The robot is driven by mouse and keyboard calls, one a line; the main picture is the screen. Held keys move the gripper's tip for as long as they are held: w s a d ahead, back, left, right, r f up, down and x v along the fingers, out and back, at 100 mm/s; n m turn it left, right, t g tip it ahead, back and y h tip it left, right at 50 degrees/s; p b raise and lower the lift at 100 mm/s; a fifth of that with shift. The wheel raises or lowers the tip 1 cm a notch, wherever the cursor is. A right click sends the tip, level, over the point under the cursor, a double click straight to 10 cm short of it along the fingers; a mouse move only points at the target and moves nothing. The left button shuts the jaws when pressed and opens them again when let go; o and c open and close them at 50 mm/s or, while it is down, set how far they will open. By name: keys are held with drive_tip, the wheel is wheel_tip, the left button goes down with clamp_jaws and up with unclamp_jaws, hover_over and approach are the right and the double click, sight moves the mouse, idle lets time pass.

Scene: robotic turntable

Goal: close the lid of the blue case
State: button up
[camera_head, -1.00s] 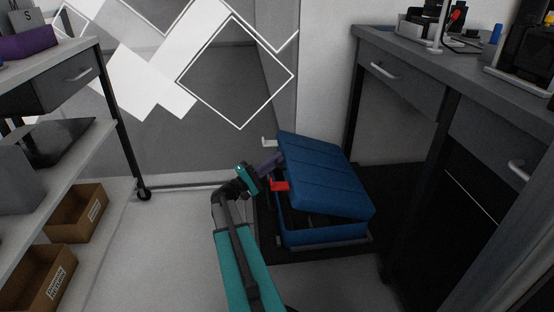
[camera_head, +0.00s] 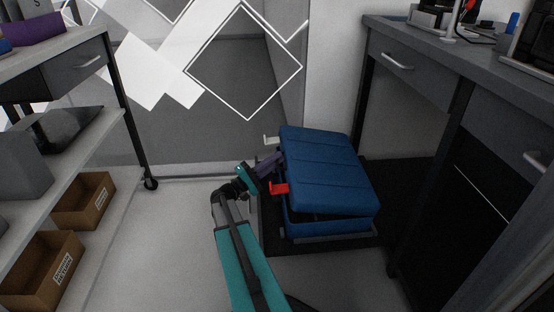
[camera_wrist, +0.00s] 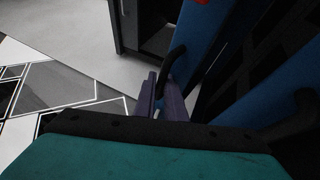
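The blue case stands on a dark mat, its blue lid (camera_head: 325,165) tilted over the blue base (camera_head: 330,229). A narrow dark gap shows between them, so the lid is nearly down but not flush. A red latch (camera_head: 280,188) sticks out at the case's left side. My gripper (camera_head: 272,163) is at the upper left side of the lid. In the wrist view, its purple fingers (camera_wrist: 160,98) are close together around a black handle (camera_wrist: 178,62) on the lid's edge, apparently shut on it. The dark inside of the case shows to the right there.
A grey workbench (camera_head: 455,70) with drawers stands close on the right. A shelf cart (camera_head: 100,125) with brown boxes (camera_head: 85,200) stands on the left. The dark mat (camera_head: 265,225) lies under the case. Floor left of my arm is clear.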

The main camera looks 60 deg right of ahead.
drive_tip(key=shift+g+y, duration=0.3)
drive_tip(key=a+f, duration=0.1)
drive_tip(key=f, duration=0.1)
drive_tip(key=a+f, duration=0.2)
drive_tip(key=shift+a, duration=0.25)
drive_tip(key=shift+w+d, duration=0.1)
drive_tip(key=shift+w, duration=0.05)
idle(0.6)
drive_tip(key=shift+w, duration=0.1)
drive_tip(key=p+v, duration=0.5)
drive_tip(key=v, duration=0.8)
drive_tip(key=shift+a+f, duration=0.15)
drive_tip(key=shift+a, duration=0.2)
drive_tip(key=shift+p, duration=0.3)
